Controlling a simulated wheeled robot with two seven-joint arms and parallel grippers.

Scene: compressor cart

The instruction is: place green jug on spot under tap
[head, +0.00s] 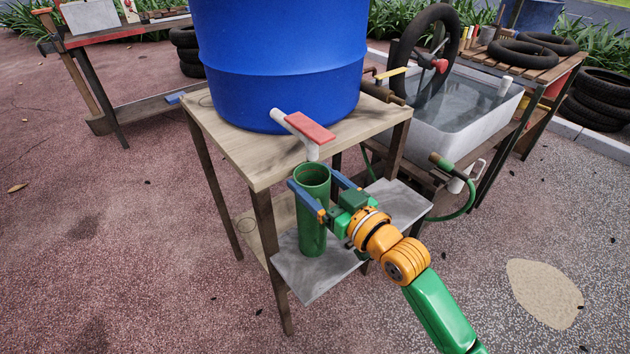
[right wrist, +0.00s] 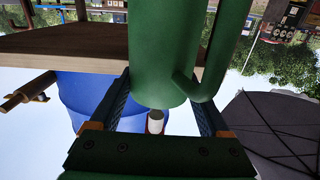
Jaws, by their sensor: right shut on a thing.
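The green jug (head: 312,215) is upright in the head view, over the grey slab (head: 310,285) on the lower level of the wooden stand. Its open mouth is just below the spout of the white tap (head: 313,152) with a red handle (head: 310,127). My right gripper (head: 312,178) is shut on the jug near its top, with one finger on each side. In the right wrist view the jug (right wrist: 165,50) fills the space between the fingers, its handle at the right. I cannot tell whether its base touches the slab. No marked spot shows under it. My left gripper is not in view.
A large blue barrel (head: 275,60) stands on the wooden stand top (head: 240,150). A grey water basin (head: 455,130) with a tyre and a green hose (head: 462,210) is at the right. Paving in front is open.

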